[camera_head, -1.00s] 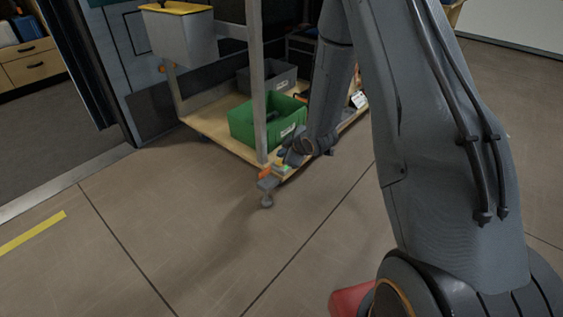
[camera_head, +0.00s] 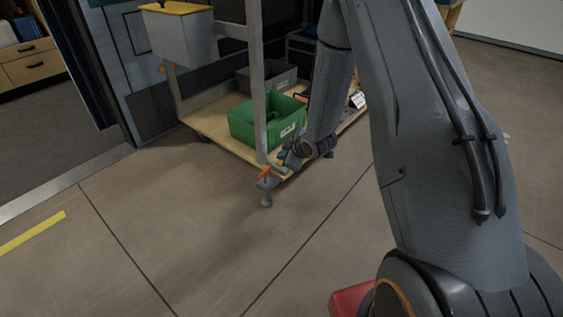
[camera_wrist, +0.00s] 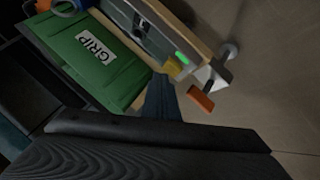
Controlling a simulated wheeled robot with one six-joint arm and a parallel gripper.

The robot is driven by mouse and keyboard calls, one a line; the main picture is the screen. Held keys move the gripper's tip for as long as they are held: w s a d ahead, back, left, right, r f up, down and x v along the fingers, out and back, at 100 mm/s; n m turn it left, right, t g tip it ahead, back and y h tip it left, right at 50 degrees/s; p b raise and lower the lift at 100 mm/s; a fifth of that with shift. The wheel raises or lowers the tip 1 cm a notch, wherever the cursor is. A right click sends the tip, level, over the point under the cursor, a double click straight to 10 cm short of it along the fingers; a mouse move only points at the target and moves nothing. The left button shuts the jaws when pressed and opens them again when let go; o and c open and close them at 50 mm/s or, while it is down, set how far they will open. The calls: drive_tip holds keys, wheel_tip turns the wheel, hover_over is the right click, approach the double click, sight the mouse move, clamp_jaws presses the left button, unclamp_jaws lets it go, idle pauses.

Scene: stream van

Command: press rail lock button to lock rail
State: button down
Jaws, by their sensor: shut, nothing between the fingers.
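A wooden-decked cart (camera_head: 215,144) stands on the floor. In the wrist view, a grey metal rail (camera_wrist: 140,32) runs along its edge, with a lit green light (camera_wrist: 182,57) and a small yellow block (camera_wrist: 172,68), which may be the lock button, at its end. An orange tab (camera_wrist: 200,98) sticks out beside the cart's corner; it also shows in the head view (camera_head: 265,173). My gripper (camera_wrist: 161,82) is shut and empty, its tip close to the yellow block. I cannot tell whether they touch. In the head view my gripper (camera_head: 285,159) is at the cart's front corner, partly hidden by my wrist.
A green bin (camera_head: 250,126) labelled GRIP and a grey bin (camera_head: 262,76) stand on the cart deck. A cart post (camera_head: 259,95) rises near the gripper. A caster (camera_head: 266,199) is below the corner. The floor in front is clear. A red object (camera_head: 350,300) is at the bottom.

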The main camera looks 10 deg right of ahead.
drive_tip(key=shift+f, duration=0.55)
idle(0.6)
drive_tip(key=shift+r, duration=0.2)
drive_tip(key=shift+r+p, duration=0.8)
wheel_tip(320, 180, up, 6)
drive_tip(key=p, duration=0.5)
drive_tip(key=shift+p, duration=0.3)
drive_tip(key=shift+r, duration=0.1)
